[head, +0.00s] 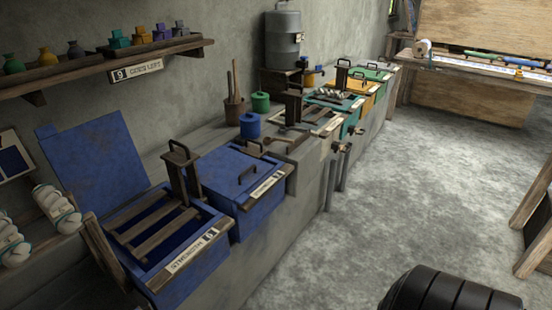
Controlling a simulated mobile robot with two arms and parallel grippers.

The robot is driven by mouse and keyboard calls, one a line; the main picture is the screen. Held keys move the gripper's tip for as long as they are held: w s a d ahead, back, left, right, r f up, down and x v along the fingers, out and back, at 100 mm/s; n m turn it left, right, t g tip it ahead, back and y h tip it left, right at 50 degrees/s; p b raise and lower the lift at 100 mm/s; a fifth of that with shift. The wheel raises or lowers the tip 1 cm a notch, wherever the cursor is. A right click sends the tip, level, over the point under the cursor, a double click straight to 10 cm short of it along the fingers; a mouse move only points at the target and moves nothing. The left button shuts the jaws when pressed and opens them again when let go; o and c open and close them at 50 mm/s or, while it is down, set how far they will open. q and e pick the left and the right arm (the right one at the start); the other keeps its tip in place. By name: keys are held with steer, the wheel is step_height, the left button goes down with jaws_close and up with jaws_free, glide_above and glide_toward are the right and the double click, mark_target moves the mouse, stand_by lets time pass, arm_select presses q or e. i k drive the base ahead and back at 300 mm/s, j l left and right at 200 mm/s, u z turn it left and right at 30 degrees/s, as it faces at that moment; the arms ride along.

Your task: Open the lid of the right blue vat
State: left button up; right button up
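The right blue vat (252,217) is set in the grey bench, just past another blue vat. Its flat blue lid (225,170) lies down over the top, shut, with a dark bar handle (247,174) on it. A pale label sits along its front edge. The left blue vat (190,278) is open: its blue lid (88,165) stands tilted up at the back, and a wooden slatted frame lies across its opening. Neither of my grippers is in view.
A dark upright post with a handle (179,168) rises at the left vat's far corner, close to the right vat's lid. A blue canister (250,126) stands behind the right vat. More vats line the bench (300,215) beyond.

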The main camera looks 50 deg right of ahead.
mark_target(229, 174)
steer(key=z, duration=1.1)
steer(key=u, duration=0.4)
steer(key=i+l+u, duration=0.25)
steer(key=l+u, duration=0.2)
steer(key=l, duration=0.15)
steer(key=i+l+u, duration=0.25)
steer(key=l+u, duration=0.2)
steer(key=l, duration=0.25)
